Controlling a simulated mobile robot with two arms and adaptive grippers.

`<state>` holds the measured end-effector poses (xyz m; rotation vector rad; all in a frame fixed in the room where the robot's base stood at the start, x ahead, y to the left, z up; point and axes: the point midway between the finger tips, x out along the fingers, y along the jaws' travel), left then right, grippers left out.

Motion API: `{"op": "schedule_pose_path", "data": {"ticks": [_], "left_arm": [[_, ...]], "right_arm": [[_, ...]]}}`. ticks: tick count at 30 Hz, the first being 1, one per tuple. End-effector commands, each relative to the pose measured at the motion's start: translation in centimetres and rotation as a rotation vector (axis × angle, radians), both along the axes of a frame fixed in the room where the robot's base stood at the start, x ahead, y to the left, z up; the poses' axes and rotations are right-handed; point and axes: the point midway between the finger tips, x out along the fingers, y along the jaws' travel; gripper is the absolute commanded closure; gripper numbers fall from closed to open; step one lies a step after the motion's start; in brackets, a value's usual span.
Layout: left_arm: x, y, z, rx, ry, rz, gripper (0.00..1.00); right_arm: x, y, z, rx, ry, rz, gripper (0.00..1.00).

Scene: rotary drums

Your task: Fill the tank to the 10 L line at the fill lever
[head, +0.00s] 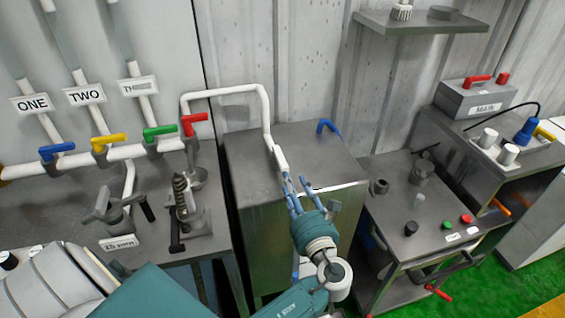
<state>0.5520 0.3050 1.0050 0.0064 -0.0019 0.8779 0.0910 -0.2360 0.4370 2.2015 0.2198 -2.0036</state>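A grey metal tank-like box (252,160) stands in the middle of the head view. A white pipe (232,90) runs over its top left, ending in a white handle-like piece (281,158) that may be the fill lever; I cannot tell for sure. My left gripper (298,182) is over the box's front top edge, just below and right of that white piece. Its light-blue fingers look apart and empty; contact with the white piece cannot be made out. No 10 L line or water level can be read. My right gripper is not in view.
Pipes with blue (57,151), yellow (109,142), green (159,132) and red (195,122) valve handles are at the left. A blue hooked handle (327,126) is at the box's back. A bench with buttons (410,228) and a MAIN box (476,97) are right.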

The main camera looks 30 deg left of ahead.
Motion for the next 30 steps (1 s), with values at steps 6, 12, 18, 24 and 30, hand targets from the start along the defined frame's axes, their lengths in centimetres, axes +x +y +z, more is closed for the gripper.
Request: {"op": "schedule_pose_path", "data": {"ticks": [6,12,18,24,30], "left_arm": [[2.6,3.3,0.4,0.002,-0.001,0.003,0.64],[4.7,6.0,0.2,-0.002,-0.001,0.004,0.64],[5.9,7.3,0.1,-0.003,-0.001,0.003,0.64],[6.0,7.6,0.0,-0.005,-0.002,0.003,0.64],[6.0,7.6,0.0,-0.005,-0.002,0.003,0.8]], "right_arm": [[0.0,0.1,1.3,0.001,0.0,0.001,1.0],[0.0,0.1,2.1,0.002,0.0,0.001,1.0],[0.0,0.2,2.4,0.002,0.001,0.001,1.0],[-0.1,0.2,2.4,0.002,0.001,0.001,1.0],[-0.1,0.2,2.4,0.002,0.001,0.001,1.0]]}}
